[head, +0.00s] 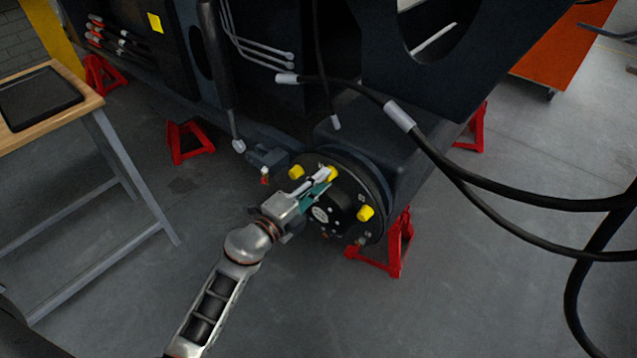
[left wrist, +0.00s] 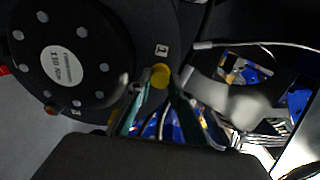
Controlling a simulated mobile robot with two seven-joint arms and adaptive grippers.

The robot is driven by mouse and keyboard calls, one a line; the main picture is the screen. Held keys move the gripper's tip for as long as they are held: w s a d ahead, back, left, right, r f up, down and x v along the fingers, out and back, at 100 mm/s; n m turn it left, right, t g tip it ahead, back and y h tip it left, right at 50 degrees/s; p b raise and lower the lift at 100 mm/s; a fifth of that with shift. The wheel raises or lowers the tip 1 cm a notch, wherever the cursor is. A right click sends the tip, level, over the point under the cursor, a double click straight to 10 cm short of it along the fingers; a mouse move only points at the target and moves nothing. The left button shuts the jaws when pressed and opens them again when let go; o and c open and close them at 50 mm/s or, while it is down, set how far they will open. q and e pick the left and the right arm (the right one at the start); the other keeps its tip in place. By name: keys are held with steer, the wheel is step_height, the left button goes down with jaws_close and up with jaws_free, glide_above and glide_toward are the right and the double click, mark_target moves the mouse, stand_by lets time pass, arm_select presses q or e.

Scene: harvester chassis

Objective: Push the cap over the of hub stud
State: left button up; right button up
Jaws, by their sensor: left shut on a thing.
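The round dark hub (head: 373,190) faces me at the end of the axle. Yellow caps sit around its face: one at the upper left (head: 297,172), one at the right (head: 366,213), and one at the top (head: 332,173). My left gripper (head: 327,180) reaches in from the lower left and is shut on the top cap. In the left wrist view this yellow cap (left wrist: 160,76) sits between the two fingertips (left wrist: 157,88), just below a "1" label on the hub face (left wrist: 150,25). The stud behind the cap is hidden, so I cannot tell how far the cap is on. My right gripper is not in view.
Red stands (head: 400,245) are on the floor around the chassis. A thick black hose (head: 480,195) hangs across the right. A wooden-topped bench (head: 92,98) with a black tray (head: 40,97) stands at the left. The floor in front of the hub is clear.

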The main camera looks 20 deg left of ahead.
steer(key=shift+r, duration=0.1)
arm_select(q)
steer(key=o, duration=0.9)
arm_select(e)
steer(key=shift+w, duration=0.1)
arm_select(q)
steer(key=v, duration=0.5)
steer(key=shift+p, duration=0.35)
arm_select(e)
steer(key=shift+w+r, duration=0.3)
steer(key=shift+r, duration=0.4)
arm_select(q)
steer(key=v, duration=1.2)
steer(key=shift+r, duration=0.1)
